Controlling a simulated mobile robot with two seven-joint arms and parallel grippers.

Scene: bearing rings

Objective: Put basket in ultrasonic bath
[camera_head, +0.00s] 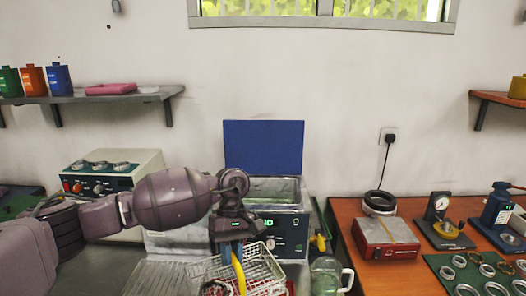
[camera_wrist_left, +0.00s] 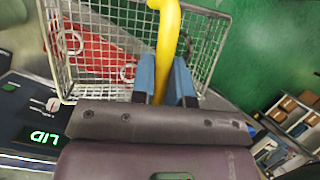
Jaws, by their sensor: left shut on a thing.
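The wire basket (camera_head: 262,268) has a yellow handle (camera_head: 238,272) and hangs in front of the ultrasonic bath. My left gripper (camera_head: 232,248) points down and is shut on the handle; its blue fingers (camera_wrist_left: 164,80) sit either side of the yellow handle (camera_wrist_left: 168,30) in the left wrist view. The basket mesh (camera_wrist_left: 115,68) shows there beyond the fingers. The ultrasonic bath (camera_head: 282,226) is a steel box with a dark front panel and green display. Its blue lid (camera_head: 263,148) stands open behind the tank. My right gripper is out of view.
A jug (camera_head: 326,276) stands right of the bath. The wooden table (camera_head: 350,218) at right holds a red-fronted device (camera_head: 386,240), gauges and a green mat (camera_head: 450,270) with several rings. A control box (camera_head: 110,172) stands left, behind my arm.

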